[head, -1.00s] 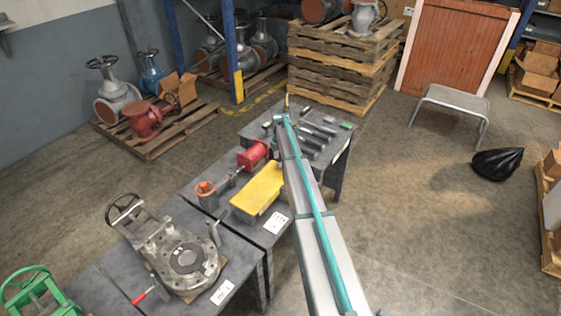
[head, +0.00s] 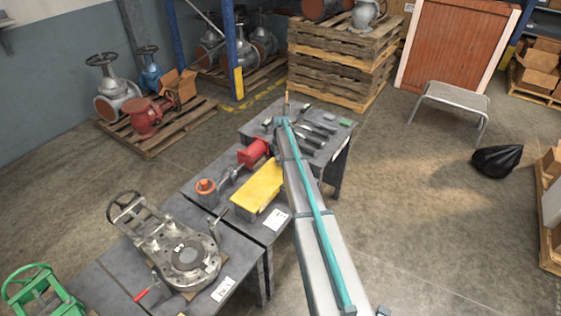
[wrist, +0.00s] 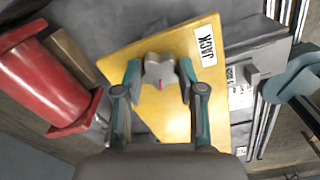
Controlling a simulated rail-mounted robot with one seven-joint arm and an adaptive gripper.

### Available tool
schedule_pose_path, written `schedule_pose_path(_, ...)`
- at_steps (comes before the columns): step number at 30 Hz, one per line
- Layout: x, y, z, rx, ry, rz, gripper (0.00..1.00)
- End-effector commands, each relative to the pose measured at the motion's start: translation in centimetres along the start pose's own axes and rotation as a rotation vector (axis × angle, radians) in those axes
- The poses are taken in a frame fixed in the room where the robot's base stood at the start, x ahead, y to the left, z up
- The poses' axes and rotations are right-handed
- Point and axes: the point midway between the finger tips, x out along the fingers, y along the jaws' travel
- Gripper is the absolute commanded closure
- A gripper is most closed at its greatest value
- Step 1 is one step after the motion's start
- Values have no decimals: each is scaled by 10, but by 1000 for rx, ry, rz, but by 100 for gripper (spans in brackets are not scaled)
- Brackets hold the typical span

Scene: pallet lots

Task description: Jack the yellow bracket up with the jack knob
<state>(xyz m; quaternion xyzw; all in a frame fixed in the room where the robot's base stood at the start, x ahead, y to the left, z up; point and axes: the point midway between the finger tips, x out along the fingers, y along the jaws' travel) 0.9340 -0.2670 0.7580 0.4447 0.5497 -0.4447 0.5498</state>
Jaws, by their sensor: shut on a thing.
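The yellow bracket (head: 258,188) sits on the dark workbench in the head view. In the wrist view the yellow bracket (wrist: 180,44) fills the middle, with a white "JACK" label at its upper right. The jack knob (wrist: 160,70) is a grey lobed knob with a small red mark, in front of the yellow face. My gripper (wrist: 160,80) has its teal fingers on both sides of the knob and is shut on it. In the head view my arm passes beside the bracket and hides the knob and gripper.
A red cylinder (head: 254,153) lies next to the bracket; it also shows at left in the wrist view (wrist: 48,80). An orange-topped part (head: 206,186) stands to its left. A grey valve body (head: 185,255) is nearer on the bench.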

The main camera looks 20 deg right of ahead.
Motion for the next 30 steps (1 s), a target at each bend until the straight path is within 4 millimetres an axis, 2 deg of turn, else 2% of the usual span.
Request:
schedule_pose_path(8,1,0,0,40,0,0,95)
schedule_pose_path(14,2,0,0,141,0,0,95)
schedule_pose_path(30,3,0,0,627,0,1,95)
